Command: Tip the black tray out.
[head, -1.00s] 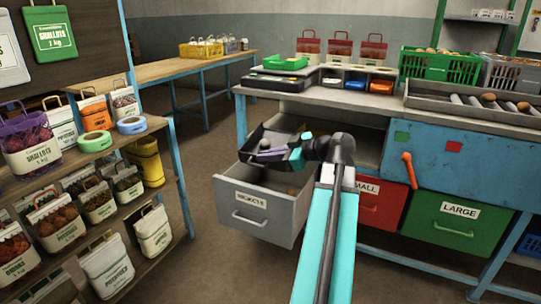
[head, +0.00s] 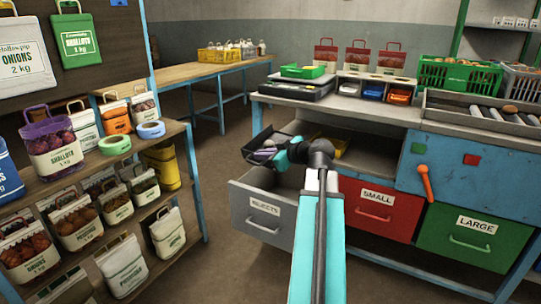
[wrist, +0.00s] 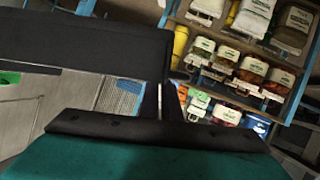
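The black tray (head: 260,137) is in the air above the open grey REJECTS drawer (head: 262,216), at the drawer's back left part. It looks tilted. My gripper (head: 274,154) is at the tray's near right side and appears shut on its edge. A greyish-purple piece shows by the tray and the fingers; I cannot tell what it is. The tray's contents are not clear. In the wrist view a broad black panel (wrist: 80,48), probably the tray's wall, fills the upper left. The drawer's floor is mostly hidden by its front and my arm.
The red SMALL drawer (head: 377,209) and green LARGE drawer (head: 465,238) are shut to the right. A blue bench panel has an orange handle (head: 426,183). A shelf of labelled sacks (head: 72,215) stands close on the left. Floor is free between shelf and drawer.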

